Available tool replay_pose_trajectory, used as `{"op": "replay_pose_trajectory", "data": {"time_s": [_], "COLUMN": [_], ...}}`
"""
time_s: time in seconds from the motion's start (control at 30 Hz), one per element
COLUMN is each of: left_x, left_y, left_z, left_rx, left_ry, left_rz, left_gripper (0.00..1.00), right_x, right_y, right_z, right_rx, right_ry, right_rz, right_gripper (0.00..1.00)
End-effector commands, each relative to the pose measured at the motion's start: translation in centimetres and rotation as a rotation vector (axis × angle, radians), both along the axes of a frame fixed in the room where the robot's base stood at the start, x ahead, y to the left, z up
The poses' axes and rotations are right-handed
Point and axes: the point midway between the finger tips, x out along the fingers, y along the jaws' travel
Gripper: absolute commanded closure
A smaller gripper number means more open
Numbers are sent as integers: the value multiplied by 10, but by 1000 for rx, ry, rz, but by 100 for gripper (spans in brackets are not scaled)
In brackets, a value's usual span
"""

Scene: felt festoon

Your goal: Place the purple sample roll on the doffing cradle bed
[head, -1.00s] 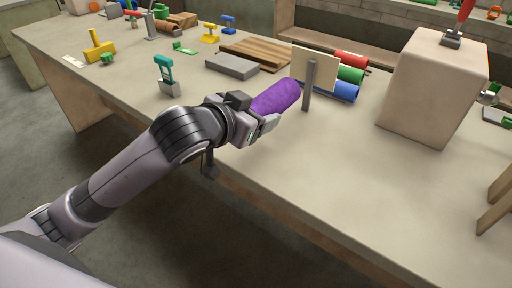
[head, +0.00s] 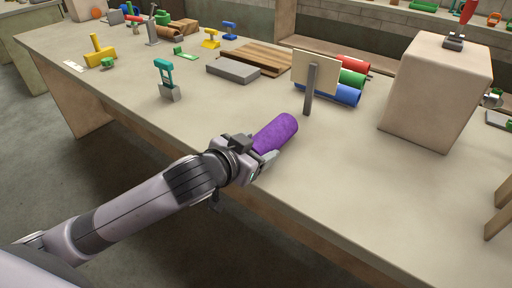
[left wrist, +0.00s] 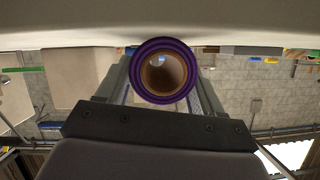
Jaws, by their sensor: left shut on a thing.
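The purple sample roll (head: 276,133) is a plush cylinder, tilted up to the right in the head view, over the table's near part. My left gripper (head: 262,158) is shut on its near end. In the left wrist view the roll (left wrist: 136,72) shows end-on, with a brown hollow core, between the two fingers. The pale tabletop (left wrist: 60,25) is close beside it there. I cannot tell whether the roll touches the table. I cannot make out for certain which thing is the doffing cradle bed. My right gripper is not in view.
A cream board on a grey post (head: 310,90) stands right of the roll, before red, green and blue rolls (head: 340,94). A grey slab (head: 233,71), striped wooden board (head: 257,58) and teal-handled tool (head: 166,80) lie farther back. A big beige block (head: 434,95) stands right.

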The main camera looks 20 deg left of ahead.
Motion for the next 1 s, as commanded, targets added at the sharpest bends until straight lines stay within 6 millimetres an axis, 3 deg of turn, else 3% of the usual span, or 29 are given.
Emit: {"op": "replay_pose_trajectory", "data": {"time_s": [0.03, 0.1, 0.53, 1.0], "left_x": [0, 0, -6, -74], "left_y": [0, 0, 2, 22], "left_z": [-1, -1, 4, 32], "left_rx": [0, 0, 0, 1], "left_ry": [1, 1, 2, 3], "left_rz": [0, 0, 1, 0], "left_gripper": [23, 8, 8, 8], "right_x": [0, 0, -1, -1], "right_y": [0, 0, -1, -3], "right_z": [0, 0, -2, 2], "right_rx": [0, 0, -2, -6], "right_ry": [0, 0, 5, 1], "right_rz": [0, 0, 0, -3], "right_gripper": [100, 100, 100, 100]}}
